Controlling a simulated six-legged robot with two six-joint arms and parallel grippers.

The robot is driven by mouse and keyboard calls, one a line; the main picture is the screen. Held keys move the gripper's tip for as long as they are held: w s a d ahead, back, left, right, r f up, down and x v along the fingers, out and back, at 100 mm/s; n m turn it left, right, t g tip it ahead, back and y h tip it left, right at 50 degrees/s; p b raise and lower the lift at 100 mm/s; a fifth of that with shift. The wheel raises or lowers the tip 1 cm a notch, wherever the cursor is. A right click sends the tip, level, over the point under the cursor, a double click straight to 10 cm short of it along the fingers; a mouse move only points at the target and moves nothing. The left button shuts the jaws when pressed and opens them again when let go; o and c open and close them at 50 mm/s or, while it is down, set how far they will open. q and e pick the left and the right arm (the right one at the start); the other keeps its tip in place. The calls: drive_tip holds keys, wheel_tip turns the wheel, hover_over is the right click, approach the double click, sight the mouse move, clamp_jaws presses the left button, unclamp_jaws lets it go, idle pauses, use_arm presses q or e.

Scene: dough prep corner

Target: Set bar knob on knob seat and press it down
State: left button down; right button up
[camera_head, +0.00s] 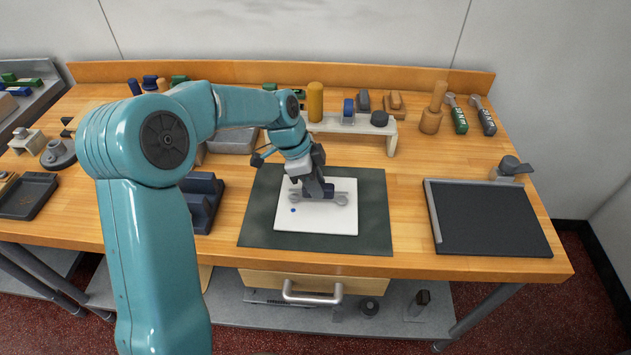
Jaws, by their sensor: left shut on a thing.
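A grey bar with rounded ends, which I take for the bar knob (341,199), is at the white board (320,223). My left gripper (318,191) reaches down over the board with dark fingers and is shut on the middle of the bar. The fingers hide that middle part. I cannot tell whether the bar touches the board or is just above it. I cannot make out the knob seat; it may be hidden under the bar and gripper. A small blue dot (293,210) shows on the board. My right gripper is not in view.
The white board lies on a dark green mat (374,226). A dark tray-like panel (490,218) lies at the right. A white raised shelf (347,127) with small blocks stands behind. A dark blue holder (203,200) stands left of the mat. Bare wood lies between mat and panel.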

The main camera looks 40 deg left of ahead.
use_arm(q)
drive_tip(key=shift+f+b, duration=1)
drive_tip(key=shift+f, duration=0.15)
drive_tip(key=c, duration=0.8)
unclamp_jaws()
drive_tip(key=shift+r, duration=0.15)
drive_tip(key=shift+p+v, duration=2.35)
drive_tip(key=shift+v, duration=1.55)
